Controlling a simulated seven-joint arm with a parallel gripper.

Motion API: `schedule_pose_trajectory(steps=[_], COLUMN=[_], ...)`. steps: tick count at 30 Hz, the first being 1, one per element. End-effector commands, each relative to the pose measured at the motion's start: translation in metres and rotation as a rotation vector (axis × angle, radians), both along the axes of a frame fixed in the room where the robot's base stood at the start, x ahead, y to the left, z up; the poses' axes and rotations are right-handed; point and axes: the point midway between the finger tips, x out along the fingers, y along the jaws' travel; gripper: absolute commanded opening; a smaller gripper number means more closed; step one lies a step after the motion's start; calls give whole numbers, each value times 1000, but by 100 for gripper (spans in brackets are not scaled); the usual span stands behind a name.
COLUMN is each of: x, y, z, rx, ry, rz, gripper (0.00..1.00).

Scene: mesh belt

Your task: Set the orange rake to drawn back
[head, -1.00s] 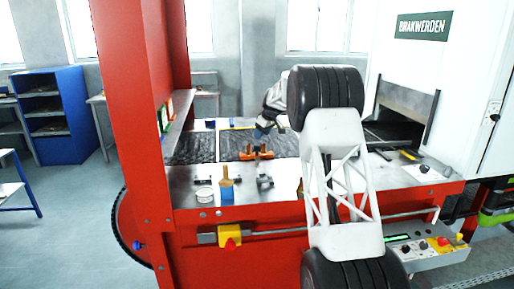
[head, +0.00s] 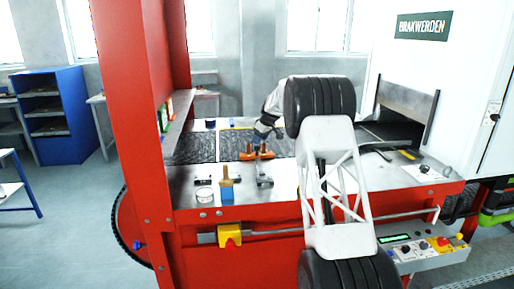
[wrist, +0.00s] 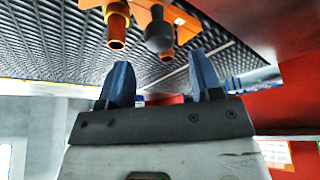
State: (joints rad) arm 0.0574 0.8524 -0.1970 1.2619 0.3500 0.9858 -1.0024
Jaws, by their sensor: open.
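The orange rake (head: 257,153) lies across the near edge of the dark mesh belt (head: 190,150) in the head view. In the wrist view the rake's orange bar (wrist: 182,14) is at the top, with orange pegs either side of a dark round knob (wrist: 160,36).
A red post (head: 140,110) rises at left. A white cabinet (head: 460,110) stands at right.

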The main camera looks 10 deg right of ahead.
Motion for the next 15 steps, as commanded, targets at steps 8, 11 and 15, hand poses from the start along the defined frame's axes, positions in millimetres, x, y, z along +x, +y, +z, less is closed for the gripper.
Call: schedule_pose_trajectory(steps=[8,11,15], x=[8,11,14], y=[9,11,14], z=[-29,-38,-47], rx=[0,0,0], ry=[0,0,-1], rz=[0,0,0], gripper=[59,59,59])
